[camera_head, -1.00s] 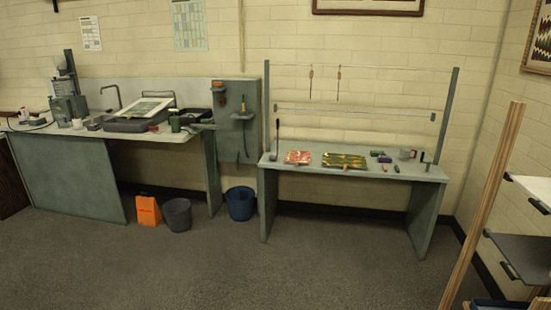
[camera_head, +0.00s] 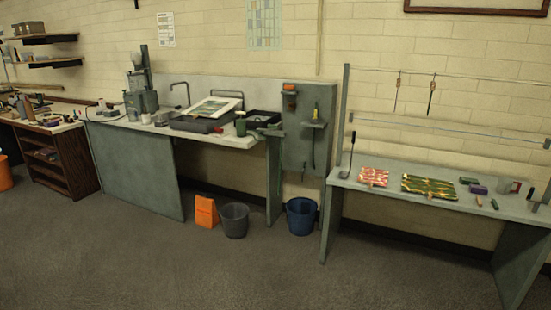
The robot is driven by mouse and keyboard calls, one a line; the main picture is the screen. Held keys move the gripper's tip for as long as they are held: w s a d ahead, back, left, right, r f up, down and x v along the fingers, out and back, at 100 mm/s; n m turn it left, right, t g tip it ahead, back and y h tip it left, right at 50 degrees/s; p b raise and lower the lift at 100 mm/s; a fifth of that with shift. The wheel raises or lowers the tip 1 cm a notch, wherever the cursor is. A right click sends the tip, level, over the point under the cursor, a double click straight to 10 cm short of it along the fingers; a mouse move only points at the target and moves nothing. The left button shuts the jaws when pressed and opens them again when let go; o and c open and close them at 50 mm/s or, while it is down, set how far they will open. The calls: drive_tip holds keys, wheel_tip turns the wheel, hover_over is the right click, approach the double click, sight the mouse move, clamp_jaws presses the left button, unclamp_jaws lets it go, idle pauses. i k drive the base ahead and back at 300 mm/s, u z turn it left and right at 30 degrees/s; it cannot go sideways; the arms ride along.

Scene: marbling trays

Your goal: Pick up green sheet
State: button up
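A green sheet with yellowish marbled streaks (camera_head: 430,187) lies flat on the grey bench (camera_head: 350,181) at the right. A red and white patterned sheet (camera_head: 373,176) lies just left of it on the same bench. Another greenish sheet or picture in a pale frame (camera_head: 212,108) rests tilted over a dark tray on the sink counter at the middle left. My gripper is not in this view, so its state does not show.
Small items, including a purple block (camera_head: 478,189), lie right of the green sheet. A blue bucket (camera_head: 301,216), a grey bucket (camera_head: 235,220) and an orange object (camera_head: 206,211) stand on the floor. Open grey floor (camera_head: 240,275) lies in front of the benches.

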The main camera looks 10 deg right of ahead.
sight(432, 187)
drive_tip(key=u, duration=0.2)
drive_tip(key=i, duration=2)
drive_tip(key=z, duration=0.85)
drive_tip(key=i, duration=1.25)
drive_tip(key=z, duration=0.45)
